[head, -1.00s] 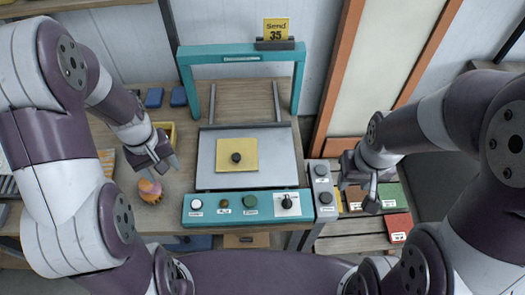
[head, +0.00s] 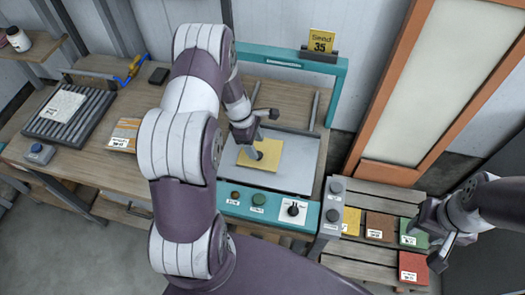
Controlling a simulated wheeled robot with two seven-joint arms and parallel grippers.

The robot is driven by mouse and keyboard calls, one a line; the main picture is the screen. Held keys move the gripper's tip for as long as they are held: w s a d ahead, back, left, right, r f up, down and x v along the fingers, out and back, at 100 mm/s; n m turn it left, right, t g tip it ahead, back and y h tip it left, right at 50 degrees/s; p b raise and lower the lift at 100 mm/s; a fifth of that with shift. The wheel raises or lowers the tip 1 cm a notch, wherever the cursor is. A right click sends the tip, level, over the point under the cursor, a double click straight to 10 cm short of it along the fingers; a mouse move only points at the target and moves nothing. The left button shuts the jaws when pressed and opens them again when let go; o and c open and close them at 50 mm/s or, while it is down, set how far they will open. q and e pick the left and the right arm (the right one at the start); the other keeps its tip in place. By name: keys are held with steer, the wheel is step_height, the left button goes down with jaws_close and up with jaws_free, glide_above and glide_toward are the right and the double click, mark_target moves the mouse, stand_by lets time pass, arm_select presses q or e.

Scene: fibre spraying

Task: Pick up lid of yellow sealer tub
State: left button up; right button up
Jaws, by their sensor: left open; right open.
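A flat yellow square plate (head: 284,163) with a dark knob, which looks like a lid, lies on a grey metal plate (head: 303,181) inside the teal-framed machine. My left gripper (head: 263,134) is open over this yellow plate. One finger reaches down close to the knob and the other points out to the right; I cannot tell whether it touches. The knob is partly hidden by the finger. My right gripper (head: 440,252) is open and empty at the right, beside the red block. No tub is clearly recognisable; a yellow labelled block (head: 351,221) sits on the slatted bench at right.
The teal frame (head: 285,60) rises behind the plate, with a yellow sign (head: 321,42) on top. A control panel (head: 258,201) runs along the front. Brown (head: 380,226), green (head: 412,229) and red (head: 412,266) blocks sit at right. A roller rack (head: 68,112) stands at left.

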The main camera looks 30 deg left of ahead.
mark_target(259, 154)
arm_select(q)
steer(key=x, duration=0.4)
steer(key=shift+s+a+p, duration=0.2)
steer(key=shift+p, duration=0.15)
steer(key=shift+d, duration=0.15)
steer(key=c, duration=0.3)
jaws_close()
